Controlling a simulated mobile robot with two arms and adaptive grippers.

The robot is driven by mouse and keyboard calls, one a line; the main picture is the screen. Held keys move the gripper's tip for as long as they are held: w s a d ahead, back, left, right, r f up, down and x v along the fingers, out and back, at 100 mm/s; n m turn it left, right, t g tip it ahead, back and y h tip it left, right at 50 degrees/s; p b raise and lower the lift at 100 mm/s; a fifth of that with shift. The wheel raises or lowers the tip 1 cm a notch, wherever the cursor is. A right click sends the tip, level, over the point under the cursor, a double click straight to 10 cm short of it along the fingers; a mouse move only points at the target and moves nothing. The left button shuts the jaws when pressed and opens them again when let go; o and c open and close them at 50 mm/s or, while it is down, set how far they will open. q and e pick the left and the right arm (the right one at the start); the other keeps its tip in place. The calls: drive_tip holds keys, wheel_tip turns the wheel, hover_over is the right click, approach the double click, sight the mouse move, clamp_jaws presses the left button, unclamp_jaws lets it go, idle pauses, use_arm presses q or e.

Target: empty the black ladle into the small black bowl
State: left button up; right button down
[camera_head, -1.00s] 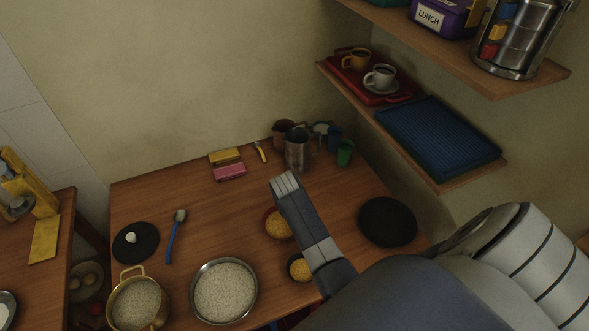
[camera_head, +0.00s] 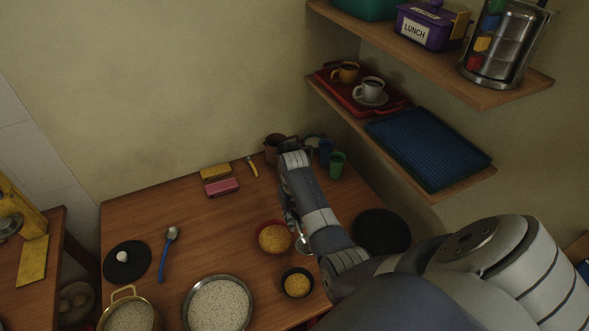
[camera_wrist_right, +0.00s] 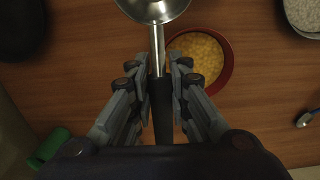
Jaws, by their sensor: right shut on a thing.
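My right gripper (camera_head: 291,222) is shut on the black handle of the ladle (camera_wrist_right: 161,100). The ladle's metal neck and round metal head show beyond the fingers in the right wrist view; the head is cut by the top edge, and I cannot tell what is in it. In the head view the ladle head (camera_head: 303,244) shows just right of the red bowl, partly behind my arm. The small black bowl (camera_head: 285,291) stands nearer the table's front edge and holds yellow food. My left gripper is not in view.
A red bowl (camera_head: 260,248) of yellow food lies close to the ladle. A steel pan (camera_head: 188,309) of pale grains and a brass pot (camera_head: 159,324) stand at front left. A black disc (camera_head: 381,232) lies right of my arm. Shelves (camera_head: 432,194) overhang the right side.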

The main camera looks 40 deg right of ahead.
sight(295, 218)
drive_tip(key=shift+r, duration=2.65)
